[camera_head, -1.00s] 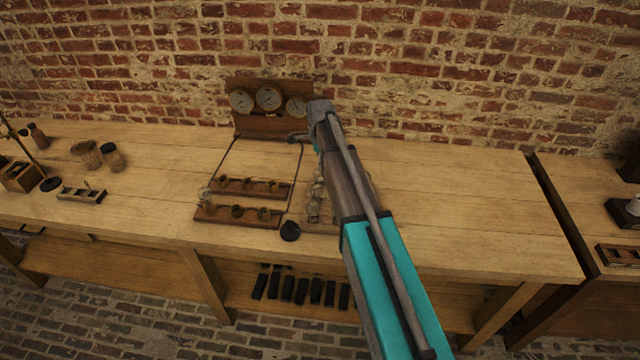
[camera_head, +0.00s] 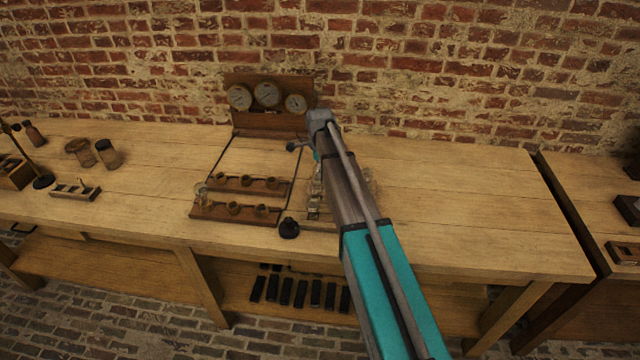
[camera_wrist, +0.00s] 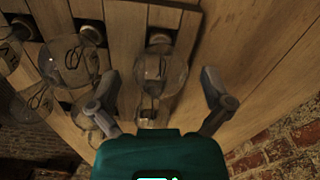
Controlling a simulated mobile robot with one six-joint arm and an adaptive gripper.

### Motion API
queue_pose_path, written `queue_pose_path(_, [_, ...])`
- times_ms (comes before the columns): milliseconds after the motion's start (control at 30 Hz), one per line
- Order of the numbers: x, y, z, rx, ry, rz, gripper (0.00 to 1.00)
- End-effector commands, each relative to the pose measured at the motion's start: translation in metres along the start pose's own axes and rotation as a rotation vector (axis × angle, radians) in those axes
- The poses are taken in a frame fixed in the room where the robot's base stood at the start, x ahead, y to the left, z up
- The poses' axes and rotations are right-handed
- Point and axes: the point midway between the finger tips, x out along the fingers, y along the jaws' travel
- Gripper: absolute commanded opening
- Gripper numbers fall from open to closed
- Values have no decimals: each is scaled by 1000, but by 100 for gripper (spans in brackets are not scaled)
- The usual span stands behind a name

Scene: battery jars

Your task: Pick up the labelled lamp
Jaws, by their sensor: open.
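Clear glass lamps with dark bases lie on a wooden rack (camera_wrist: 125,45) in the wrist view. One lamp (camera_wrist: 163,68) lies between the spread fingers of my gripper (camera_wrist: 160,76), with a gap on both sides. Another lamp (camera_wrist: 68,62) lies to the left, outside the fingers, with more lamps beyond it. My gripper is open and empty. In the head view my arm hides most of the lamp group (camera_head: 315,190), and the fingers are hard to make out.
A wooden board with brass cups (camera_head: 240,210) stands left of my arm, below a panel of three gauges (camera_head: 267,95). A small black object (camera_head: 289,228) sits near the bench's front edge. The bench (camera_head: 460,200) is clear to the right. The brick wall (camera_wrist: 285,145) shows in the wrist view.

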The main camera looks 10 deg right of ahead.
Motion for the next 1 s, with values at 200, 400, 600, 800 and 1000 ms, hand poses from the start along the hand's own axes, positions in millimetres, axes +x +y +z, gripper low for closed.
queue_pose_path(200, [2, 0, 0, 0, 0, 0, 100])
queue_pose_path(400, [2, 0, 0, 0, 0, 0, 100])
queue_pose_path(600, [2, 0, 0, 0, 0, 0, 100])
queue_pose_path(800, [2, 0, 0, 0, 0, 0, 74])
queue_pose_path(1000, [2, 0, 0, -1, 0, 0, 37])
